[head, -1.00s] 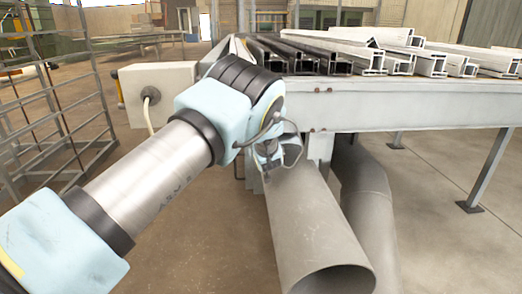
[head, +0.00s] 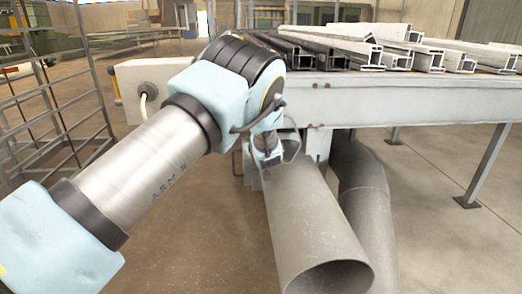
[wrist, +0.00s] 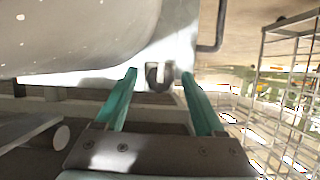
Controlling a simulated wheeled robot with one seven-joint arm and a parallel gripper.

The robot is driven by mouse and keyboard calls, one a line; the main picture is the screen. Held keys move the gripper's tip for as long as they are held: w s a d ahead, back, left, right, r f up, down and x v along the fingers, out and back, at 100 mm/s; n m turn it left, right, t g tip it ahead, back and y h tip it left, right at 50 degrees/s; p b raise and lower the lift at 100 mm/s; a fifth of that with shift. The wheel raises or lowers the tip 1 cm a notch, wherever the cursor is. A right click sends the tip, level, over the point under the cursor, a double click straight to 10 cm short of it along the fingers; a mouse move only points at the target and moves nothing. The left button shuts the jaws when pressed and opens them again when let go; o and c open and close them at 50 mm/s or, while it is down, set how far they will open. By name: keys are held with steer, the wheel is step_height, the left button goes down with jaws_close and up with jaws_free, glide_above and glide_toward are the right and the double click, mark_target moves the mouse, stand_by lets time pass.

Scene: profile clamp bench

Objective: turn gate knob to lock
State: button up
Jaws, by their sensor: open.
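In the wrist view my gripper (wrist: 159,75) has its two teal fingers spread apart. A small grey U-shaped metal piece (wrist: 160,78) shows between the fingertips. It may be the gate knob, but I cannot tell for sure. No contact between it and the fingers is clear. In the head view my gripper (head: 270,163) points down beside the upper end of a large grey pipe (head: 312,220), under the bench's front left corner. No knob can be made out there; my arm covers part of that area.
A bench (head: 420,98) carries black and white profiles (head: 372,54) above the pipe. A second pipe (head: 365,195) stands behind the first. A grey box (head: 150,92) with a cable is at left, and a wire rack (head: 60,120) at far left. The floor at right is open.

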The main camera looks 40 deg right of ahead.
steer(key=v, duration=0.8)
steer(key=shift+s+a+r, duration=0.15)
steer(key=shift+a, duration=0.05)
